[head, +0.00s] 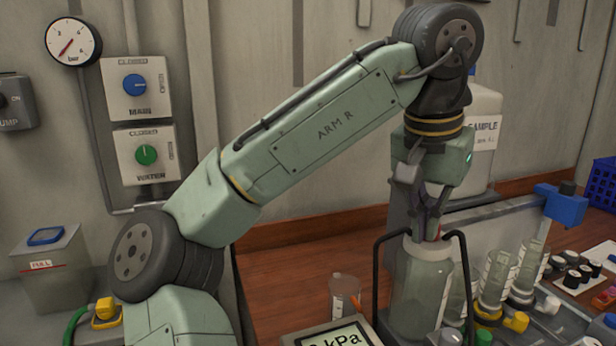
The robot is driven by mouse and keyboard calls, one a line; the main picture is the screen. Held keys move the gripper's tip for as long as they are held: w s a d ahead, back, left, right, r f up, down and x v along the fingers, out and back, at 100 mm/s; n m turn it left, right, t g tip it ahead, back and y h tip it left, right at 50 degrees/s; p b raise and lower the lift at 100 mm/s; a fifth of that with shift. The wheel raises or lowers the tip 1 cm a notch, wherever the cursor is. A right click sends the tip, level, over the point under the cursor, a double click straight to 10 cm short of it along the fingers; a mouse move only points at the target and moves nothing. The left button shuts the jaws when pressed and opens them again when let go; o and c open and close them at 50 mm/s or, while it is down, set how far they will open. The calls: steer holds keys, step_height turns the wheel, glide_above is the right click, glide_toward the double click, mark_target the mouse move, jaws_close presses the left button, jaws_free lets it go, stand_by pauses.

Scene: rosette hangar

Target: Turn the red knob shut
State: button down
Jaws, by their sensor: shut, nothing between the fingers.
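No red knob shows clearly in the head view. A small patch of red (438,232) shows at the fingertips, above the grey-green bottle (424,285); most of it is hidden, and I cannot tell whether it is a knob or a cap. My gripper (430,226) points down over that bottle, its fingers shut and empty. I cannot tell whether they touch the red part. On the wall at left are a blue knob (135,84) on the MAIN panel and a green knob (146,155) on the WATER panel below it. My arm hides the wall to their lower right.
A dial gauge (73,42) hangs above the panels. Black handles rise beside the bottle. A kPa display (335,337) and a clear cup (345,292) stand left of it. Several capped tubes (496,272) crowd its right. A SAMPLE container (484,125) stands behind my gripper.

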steer(key=shift+w+a+f, duration=0.2)
steer(key=shift+w+a, duration=0.35)
steer(key=shift+w, duration=0.15)
steer(key=shift+a, duration=0.2)
steer(key=shift+a, duration=0.15)
step_height(320, 180, up, 6)
steer(key=shift+r, duration=0.15)
stand_by(0.6)
